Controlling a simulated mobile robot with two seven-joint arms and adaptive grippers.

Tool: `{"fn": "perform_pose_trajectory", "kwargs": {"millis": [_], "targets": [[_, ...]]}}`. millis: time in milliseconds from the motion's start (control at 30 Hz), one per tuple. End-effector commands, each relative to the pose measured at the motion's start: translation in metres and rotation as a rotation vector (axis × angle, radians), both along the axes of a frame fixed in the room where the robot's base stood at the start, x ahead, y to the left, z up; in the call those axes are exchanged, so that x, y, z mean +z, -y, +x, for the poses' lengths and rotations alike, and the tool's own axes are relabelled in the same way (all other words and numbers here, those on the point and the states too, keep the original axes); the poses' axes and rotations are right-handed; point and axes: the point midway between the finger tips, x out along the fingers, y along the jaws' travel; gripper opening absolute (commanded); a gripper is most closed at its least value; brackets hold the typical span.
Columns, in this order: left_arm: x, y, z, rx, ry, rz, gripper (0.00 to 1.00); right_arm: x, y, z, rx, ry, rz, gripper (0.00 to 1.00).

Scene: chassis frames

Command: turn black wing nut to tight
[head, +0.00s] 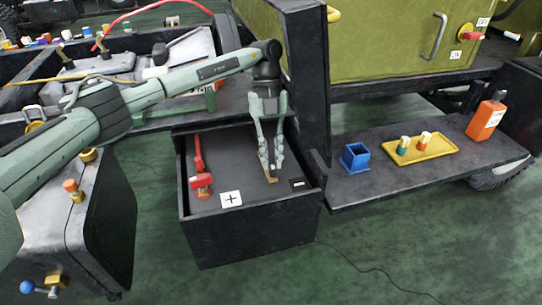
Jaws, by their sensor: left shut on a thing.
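My left gripper (270,177) reaches down into the black open box (245,238) in the middle of the view. Its fingers are shut close beside the minus label (298,183). What they hold appears to be the black wing nut, but it is mostly hidden by the fingers and too small to make out. A brass-coloured strip (264,168) shows at the fingertips. Whether the nut is loose or tight cannot be seen. A red clamp or cable part (200,181) lies at the left inside the box, near the plus label (231,198). My right gripper is not in view.
A dark upright post (307,85) stands close to the right of my left gripper.

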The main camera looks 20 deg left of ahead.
Motion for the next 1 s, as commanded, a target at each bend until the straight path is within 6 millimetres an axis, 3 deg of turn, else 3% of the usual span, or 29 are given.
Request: {"fn": "perform_pose_trajectory", "kwargs": {"millis": [400, 933, 967, 1000], "targets": [[-0.0004, 0.0009, 0.0005, -0.172, 0.001, 0.002, 0.00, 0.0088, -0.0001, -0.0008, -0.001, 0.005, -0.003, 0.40], [-0.0006, 0.0007, 0.0004, -0.190, 0.001, 0.001, 0.00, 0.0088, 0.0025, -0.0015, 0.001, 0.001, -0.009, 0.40], [-0.0006, 0.0007, 0.0004, -0.190, 0.001, 0.001, 0.17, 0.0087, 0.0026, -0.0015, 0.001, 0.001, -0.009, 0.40], [-0.0006, 0.0008, 0.0005, -0.190, 0.001, 0.001, 0.22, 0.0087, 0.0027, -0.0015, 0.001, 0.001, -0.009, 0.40]]}}
